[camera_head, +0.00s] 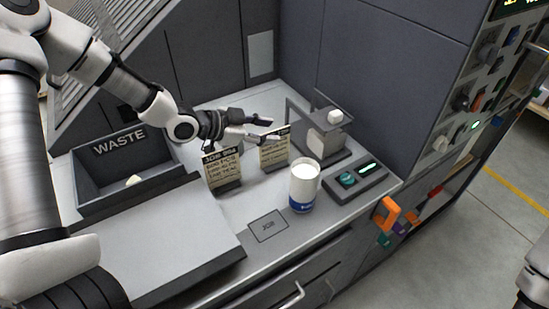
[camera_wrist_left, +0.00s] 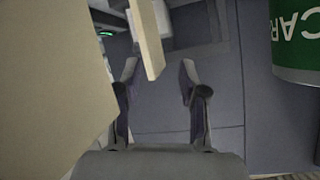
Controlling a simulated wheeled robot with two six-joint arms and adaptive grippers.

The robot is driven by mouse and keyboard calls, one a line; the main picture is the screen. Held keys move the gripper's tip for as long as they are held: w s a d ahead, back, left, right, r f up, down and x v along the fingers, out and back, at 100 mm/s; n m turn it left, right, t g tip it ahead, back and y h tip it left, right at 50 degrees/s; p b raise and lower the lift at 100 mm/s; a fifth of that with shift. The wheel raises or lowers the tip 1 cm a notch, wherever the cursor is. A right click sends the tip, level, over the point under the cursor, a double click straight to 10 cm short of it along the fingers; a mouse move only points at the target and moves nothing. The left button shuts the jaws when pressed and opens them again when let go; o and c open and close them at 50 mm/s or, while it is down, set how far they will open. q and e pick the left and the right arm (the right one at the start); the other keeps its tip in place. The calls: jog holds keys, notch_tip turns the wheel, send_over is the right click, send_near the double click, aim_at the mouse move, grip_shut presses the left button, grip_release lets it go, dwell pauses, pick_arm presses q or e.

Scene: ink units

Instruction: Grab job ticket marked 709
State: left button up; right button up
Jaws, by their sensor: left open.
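Two beige job tickets stand upright in dark holders on the grey counter. The left ticket (camera_head: 222,167) has a heading that looks like "JOB 204", though it is blurred. The right ticket (camera_head: 275,153) has its heading partly covered by my left gripper (camera_head: 277,128), so I cannot read its number. That gripper is open at the right ticket's top edge. In the left wrist view, a thin beige card (camera_wrist_left: 147,38) reaches between the open fingers (camera_wrist_left: 160,82), nearer the left finger. A large beige card face (camera_wrist_left: 50,90) fills the left side.
A white container with a blue label (camera_head: 303,187) stands in front of the right ticket. A flat plate marked JOB (camera_head: 268,226) lies nearer. A WASTE bin (camera_head: 98,190) is left, a grey dispenser (camera_head: 327,140) behind right. A green cylinder (camera_wrist_left: 300,40) shows in the wrist view.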

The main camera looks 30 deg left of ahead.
pick_arm(q)
jog(key=x, duration=0.5)
jog(key=shift+w+d+f+p, duration=0.1)
jog(key=shift+w+p, duration=0.05)
jog(key=shift+p, duration=0.25)
jog(key=shift+c, duration=1)
grip_shut()
